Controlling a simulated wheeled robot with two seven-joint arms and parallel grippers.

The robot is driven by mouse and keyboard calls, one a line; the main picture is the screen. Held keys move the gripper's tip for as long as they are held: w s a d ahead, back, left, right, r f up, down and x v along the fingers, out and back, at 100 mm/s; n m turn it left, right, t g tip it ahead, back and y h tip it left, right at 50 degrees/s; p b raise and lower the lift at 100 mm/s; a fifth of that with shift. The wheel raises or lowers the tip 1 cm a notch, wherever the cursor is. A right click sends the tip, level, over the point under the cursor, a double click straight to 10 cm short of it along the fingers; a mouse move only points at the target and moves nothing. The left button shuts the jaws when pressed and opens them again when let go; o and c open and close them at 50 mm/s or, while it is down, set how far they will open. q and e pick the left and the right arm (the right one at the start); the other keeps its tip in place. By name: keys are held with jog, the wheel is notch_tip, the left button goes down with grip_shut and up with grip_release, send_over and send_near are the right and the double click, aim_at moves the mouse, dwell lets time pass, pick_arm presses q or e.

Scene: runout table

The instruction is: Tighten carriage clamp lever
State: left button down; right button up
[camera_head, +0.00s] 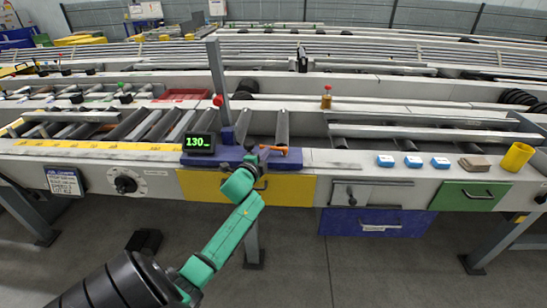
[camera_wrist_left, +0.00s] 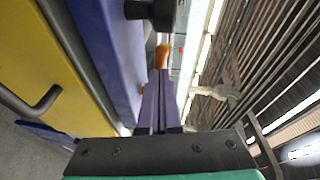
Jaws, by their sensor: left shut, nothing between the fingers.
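The blue carriage (camera_head: 232,155) sits on the front rail of the table, with a green-lit display reading 130 (camera_head: 199,143) at its left. The orange clamp lever (camera_head: 283,150) points to the right at the carriage's front. My left gripper (camera_head: 257,157) is at the carriage front, just beside the lever. In the left wrist view the shut fingers (camera_wrist_left: 158,80) point at the orange lever (camera_wrist_left: 162,56), with nothing between them. I cannot tell whether they touch it. A black knob (camera_wrist_left: 152,12) sticks out from the blue carriage (camera_wrist_left: 112,50). My right gripper is not in view.
A yellow drawer (camera_head: 290,188) with a handle lies below. Blue-and-white boxes (camera_head: 413,161) and a yellow cup (camera_head: 516,156) stand on the right ledge. The ledge just right of the lever is mostly clear.

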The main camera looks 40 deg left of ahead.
pick_arm(q)
jog(key=shift+w+a, duration=0.1)
jog(key=shift+a, duration=0.4)
jog(key=shift+r, duration=0.1)
jog(key=shift+a+r, duration=0.1)
jog(key=shift+r, duration=0.05)
